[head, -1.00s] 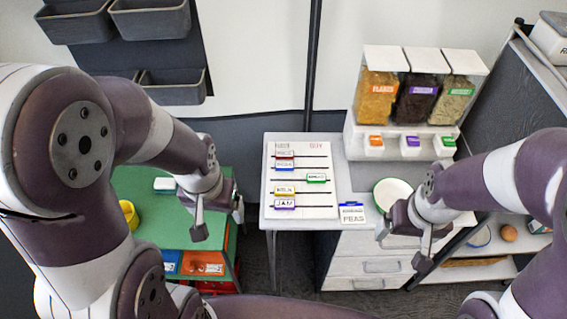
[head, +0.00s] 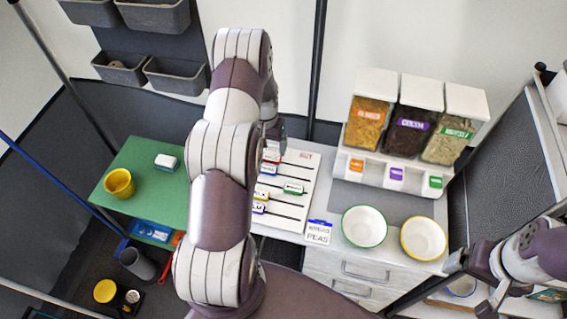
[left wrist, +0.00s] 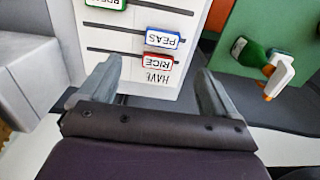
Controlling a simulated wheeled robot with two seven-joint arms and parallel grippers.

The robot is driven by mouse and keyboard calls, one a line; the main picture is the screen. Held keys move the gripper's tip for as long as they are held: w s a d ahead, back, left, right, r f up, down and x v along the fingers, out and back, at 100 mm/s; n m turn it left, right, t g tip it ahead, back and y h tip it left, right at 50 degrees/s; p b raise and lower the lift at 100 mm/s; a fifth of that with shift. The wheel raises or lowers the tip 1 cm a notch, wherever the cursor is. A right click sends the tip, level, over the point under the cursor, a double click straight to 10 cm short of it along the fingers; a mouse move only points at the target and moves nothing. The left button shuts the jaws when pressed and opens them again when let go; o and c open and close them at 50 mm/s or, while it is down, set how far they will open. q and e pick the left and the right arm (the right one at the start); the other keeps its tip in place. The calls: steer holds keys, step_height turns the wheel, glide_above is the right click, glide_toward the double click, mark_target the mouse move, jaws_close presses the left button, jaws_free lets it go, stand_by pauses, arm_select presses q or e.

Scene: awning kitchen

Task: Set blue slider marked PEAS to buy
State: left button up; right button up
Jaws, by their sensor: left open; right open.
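The blue slider marked PEAS (left wrist: 163,40) is on its dark slot at the HAVE end of the white board (left wrist: 180,15). In the head view the PEAS slider (head: 268,169) is just below the red RICE slider (head: 272,157), partly beside my arm. My left gripper (left wrist: 158,70) is open and empty, its fingers apart on either side of the HAVE lettering and RICE slider (left wrist: 157,62), with PEAS beyond the fingertips. In the head view my left arm hides most of this gripper. My right gripper (head: 472,286) is open and empty at the lower right.
The green BREAD slider (head: 293,188) is towards BUY; yellow and purple sliders sit at the left. A card reading BREAD, PEAS (head: 318,232), two bowls (head: 364,226) and a dispenser (head: 405,125) share the worktop. A green table (head: 145,200) stands left.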

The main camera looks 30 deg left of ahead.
arm_select(q)
steer(key=p, duration=0.1)
glide_above(267, 169)
steer(key=f, duration=0.4)
steer(key=shift+s+a+f, duration=0.1)
steer(key=shift+s+a, duration=0.1)
steer(key=shift+s, duration=0.05)
steer(key=f, duration=0.2)
steer(key=f+p, duration=0.1)
steer(key=f, duration=0.1)
steer(key=w+f, duration=0.1)
steer(key=f, duration=0.1)
steer(key=shift+d+f+p, duration=0.2)
steer(key=shift+d+p, duration=0.2)
steer(key=shift+s+a+f, duration=0.25)
steer(key=shift+f, duration=0.1)
arm_select(e)
steer(key=r, duration=0.3)
steer(key=shift+s+a+r, duration=0.15)
steer(key=shift+a+r, duration=0.05)
steer(key=shift+a, duration=0.15)
